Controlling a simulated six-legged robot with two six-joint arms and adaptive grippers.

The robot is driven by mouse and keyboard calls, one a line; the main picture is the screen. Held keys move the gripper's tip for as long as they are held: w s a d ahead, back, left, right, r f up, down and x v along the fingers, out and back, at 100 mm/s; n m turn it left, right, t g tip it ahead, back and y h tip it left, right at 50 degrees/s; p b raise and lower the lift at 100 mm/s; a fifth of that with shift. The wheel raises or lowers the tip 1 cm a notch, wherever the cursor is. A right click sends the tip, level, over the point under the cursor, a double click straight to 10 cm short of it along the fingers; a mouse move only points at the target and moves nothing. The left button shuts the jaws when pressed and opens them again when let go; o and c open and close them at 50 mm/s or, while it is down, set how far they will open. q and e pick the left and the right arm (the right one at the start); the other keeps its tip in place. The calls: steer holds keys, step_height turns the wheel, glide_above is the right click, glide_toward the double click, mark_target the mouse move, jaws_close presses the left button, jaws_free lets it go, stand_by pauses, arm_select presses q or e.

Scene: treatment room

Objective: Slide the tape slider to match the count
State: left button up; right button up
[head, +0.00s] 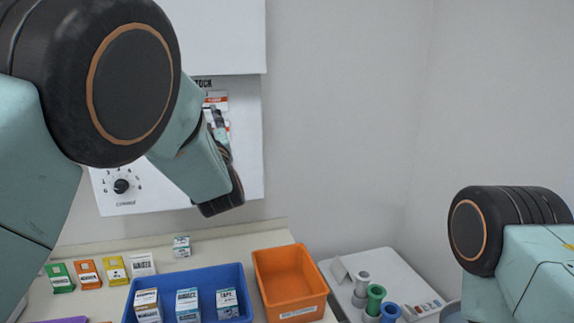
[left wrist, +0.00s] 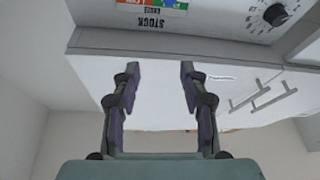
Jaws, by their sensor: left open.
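A white wall panel (head: 245,185) labelled STOCK carries a black dial (head: 121,186) at its lower left. My left gripper (head: 217,120) is raised in front of the panel's upper right part and, with my arm, hides much of it. In the left wrist view the gripper (left wrist: 160,70) is open and empty, below the STOCK label and its coloured strip (left wrist: 152,4). I cannot make out the tape slider in either view. Several small boxes stand in a blue bin (head: 244,276), with a tape box (head: 227,302) at its right. My right gripper is out of view.
An orange bin (head: 290,280) stands right of the blue one. Coloured packets (head: 88,275) stand at left. A white tray (head: 340,290) holds coloured cylinders. A white cabinet (head: 215,35) hangs above the panel.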

arm_select(q)
steer(key=s+a+f+m+g+h+b, duration=0.1)
steer(key=s+f+m+g+h+b, duration=0.3)
steer(key=f, duration=1.1)
steer(key=s+a+f+g+b, duration=0.1)
steer(key=s+f+g, duration=0.35)
steer(key=f, duration=0.95)
steer(key=s+a+f+m+g+h+b, duration=0.1)
steer(key=s+f+m+g+h+b, duration=0.15)
steer(key=s+f, duration=0.85)
steer(key=s+a+f+g+h+b, duration=0.1)
steer(key=s+f+g+b, duration=0.9)
steer(key=s+f, duration=2.3)
step_height(320, 180, down, 4)
steer(key=b, duration=0.6)
steer(key=shift+s+a+r+n, duration=0.25)
steer(key=shift+s+n, duration=0.05)
steer(key=shift+n, duration=0.05)
steer(key=shift+h, duration=0.25)
